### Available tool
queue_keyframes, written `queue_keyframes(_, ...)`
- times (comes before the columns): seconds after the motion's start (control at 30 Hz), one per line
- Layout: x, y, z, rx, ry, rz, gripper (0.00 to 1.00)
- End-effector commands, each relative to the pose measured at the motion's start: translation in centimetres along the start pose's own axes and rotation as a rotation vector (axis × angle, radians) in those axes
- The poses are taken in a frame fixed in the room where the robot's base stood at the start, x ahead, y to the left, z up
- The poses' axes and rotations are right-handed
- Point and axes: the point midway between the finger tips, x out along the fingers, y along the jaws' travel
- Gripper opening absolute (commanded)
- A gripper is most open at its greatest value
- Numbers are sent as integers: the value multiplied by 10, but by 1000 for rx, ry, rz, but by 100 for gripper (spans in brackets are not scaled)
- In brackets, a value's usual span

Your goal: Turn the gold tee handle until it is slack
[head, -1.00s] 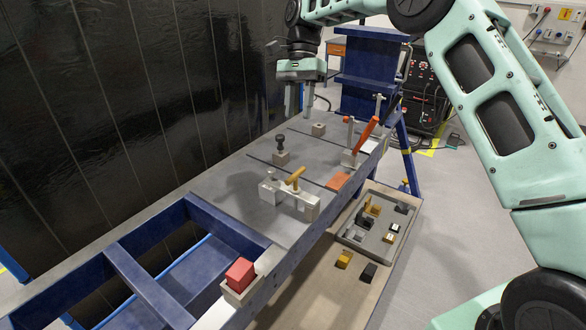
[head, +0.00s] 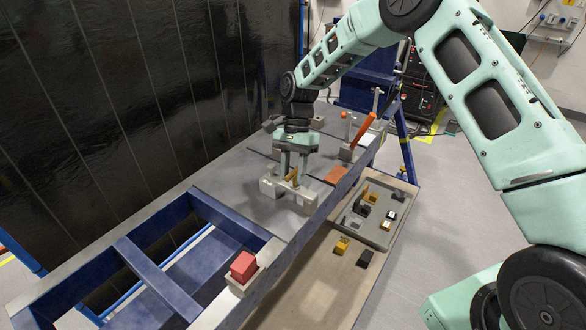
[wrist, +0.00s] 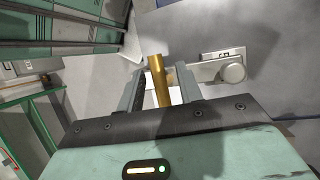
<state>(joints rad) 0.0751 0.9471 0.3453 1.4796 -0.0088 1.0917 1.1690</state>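The gold tee handle (head: 292,174) stands on the pale grey clamp block (head: 309,199) on the bench. My gripper (head: 293,171) is over it, pointing down, with one finger on each side. In the wrist view the gold bar (wrist: 158,78) lies between the two fingers (wrist: 159,84), with a visible gap on each side, so the gripper is open around it. The handle's stem is mostly hidden in both views. The wrist view also shows a white label and a round grey knob (wrist: 233,73) on the block, to the right of the handle.
A red block (head: 243,266) sits in a holder at the front. A grey tray (head: 377,234) of small parts is on the lower shelf at right.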

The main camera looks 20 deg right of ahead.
Motion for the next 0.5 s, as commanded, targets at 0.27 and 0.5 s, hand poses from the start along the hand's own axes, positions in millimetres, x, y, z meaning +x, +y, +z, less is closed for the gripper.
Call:
queue_keyframes(0.27,8,0,0,-1,0,0,36)
queue_keyframes(0.5,7,0,0,-1,0,0,2)
